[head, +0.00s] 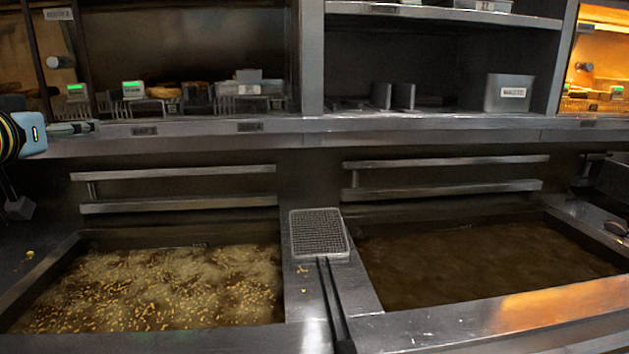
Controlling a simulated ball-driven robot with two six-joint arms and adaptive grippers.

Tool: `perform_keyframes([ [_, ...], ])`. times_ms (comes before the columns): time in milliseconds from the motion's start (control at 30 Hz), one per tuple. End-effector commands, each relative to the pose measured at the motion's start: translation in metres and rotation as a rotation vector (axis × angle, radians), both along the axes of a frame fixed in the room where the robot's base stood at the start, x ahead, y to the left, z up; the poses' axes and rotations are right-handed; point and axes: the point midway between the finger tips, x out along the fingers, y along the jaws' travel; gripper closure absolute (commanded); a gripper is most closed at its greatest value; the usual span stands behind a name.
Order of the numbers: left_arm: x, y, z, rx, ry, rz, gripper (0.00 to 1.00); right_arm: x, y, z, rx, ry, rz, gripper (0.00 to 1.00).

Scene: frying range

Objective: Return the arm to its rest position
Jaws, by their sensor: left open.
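My left gripper (88,127) is at the far left edge in the head view, in front of the shelf ledge. Its pale blue body and dark fingers show, and part of the arm is cut off by the frame edge. It is open, with nothing seen between its fingers. It is up and to the left of the left fryer vat (160,290), clear of the oil. My right gripper is not in view.
The left vat holds bubbling oil with many golden bits; the right vat (480,265) holds dark, still oil. A mesh skimmer (319,233) lies on the divider between them. Hanging rails (175,173) run behind. A metal bin (508,94) stands on the shelf.

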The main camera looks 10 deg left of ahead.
Motion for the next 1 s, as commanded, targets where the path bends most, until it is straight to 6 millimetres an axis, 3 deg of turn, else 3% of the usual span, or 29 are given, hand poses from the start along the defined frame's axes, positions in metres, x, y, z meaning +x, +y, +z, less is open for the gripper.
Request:
perform_keyframes([
  [133, -0.015, -0.008, -0.035, -0.009, 0.084, 0.023, 0.3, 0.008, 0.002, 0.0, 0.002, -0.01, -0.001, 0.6],
  [367, -0.058, -0.032, -0.112, -0.018, 0.307, 0.057, 0.3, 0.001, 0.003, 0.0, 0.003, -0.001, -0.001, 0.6],
  [467, -0.089, -0.053, -0.154, -0.028, 0.451, 0.054, 0.3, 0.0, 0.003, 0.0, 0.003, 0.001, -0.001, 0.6],
  [600, -0.145, -0.093, -0.21, -0.046, 0.689, 0.008, 0.3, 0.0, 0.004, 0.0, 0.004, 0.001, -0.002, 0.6],
  [800, -0.211, -0.147, -0.254, -0.076, 0.945, -0.11, 0.3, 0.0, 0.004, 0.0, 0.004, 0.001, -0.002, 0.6],
  [1000, -0.266, -0.196, -0.273, -0.116, 1.126, -0.258, 0.3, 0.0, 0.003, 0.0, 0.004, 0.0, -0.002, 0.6],
])
